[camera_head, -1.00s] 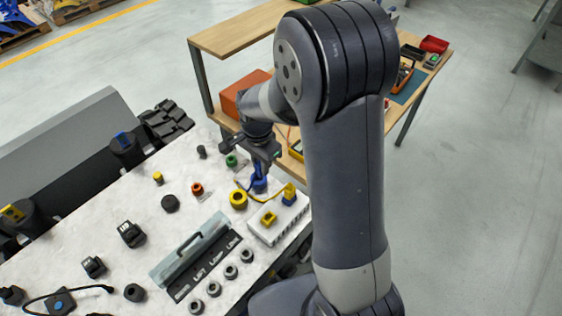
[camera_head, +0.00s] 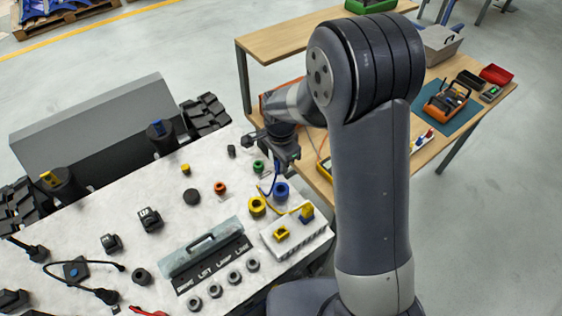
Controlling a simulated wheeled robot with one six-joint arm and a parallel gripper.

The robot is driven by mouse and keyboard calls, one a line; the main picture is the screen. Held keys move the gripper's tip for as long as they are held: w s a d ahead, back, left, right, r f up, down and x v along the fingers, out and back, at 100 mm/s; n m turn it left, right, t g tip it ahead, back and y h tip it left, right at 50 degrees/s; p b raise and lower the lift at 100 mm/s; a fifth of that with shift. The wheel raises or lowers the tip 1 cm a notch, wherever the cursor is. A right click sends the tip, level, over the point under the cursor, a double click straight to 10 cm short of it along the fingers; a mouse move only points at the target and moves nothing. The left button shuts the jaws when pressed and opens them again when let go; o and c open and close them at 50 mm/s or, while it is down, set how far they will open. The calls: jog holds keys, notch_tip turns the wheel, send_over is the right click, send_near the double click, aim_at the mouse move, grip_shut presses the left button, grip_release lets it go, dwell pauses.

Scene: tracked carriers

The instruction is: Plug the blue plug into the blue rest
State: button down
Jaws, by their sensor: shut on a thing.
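My gripper (camera_head: 284,160) hangs over the white bench top near its right end, shut on the blue plug. Only a narrow strip of the blue plug (camera_head: 276,172) shows below the jaws; the rest of it is hidden. The blue rest (camera_head: 282,191), a round blue ring, sits on the bench just below and slightly right of the jaws in the picture. The plug appears apart from it, but its exact height is hard to tell.
A yellow ring (camera_head: 257,206) is close by on the left, with a yellow cable running to a yellow plug (camera_head: 306,212) on a white box (camera_head: 297,240). Green (camera_head: 258,167) and orange (camera_head: 220,188) rings stand nearby. A wooden table (camera_head: 290,47) is behind.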

jog(key=b, duration=0.4)
send_near(281, 183)
jog(key=shift+s+a+f, duration=0.1)
jog(key=shift+s+f, duration=0.9)
jog(key=shift+s, duration=0.05)
jog(key=shift+f+b, duration=2.05)
jog(key=shift+f, duration=0.25)
dwell(0.6)
jog(key=c, duration=1.2)
grip_release()
notch_tip(281, 183, up, 11)
jog(key=shift+f, duration=0.1)
notch_tip(281, 183, down, 11)
jog(key=shift+r, duration=0.1)
jog(key=shift+r+p, duration=0.4)
jog(key=shift+r, duration=0.05)
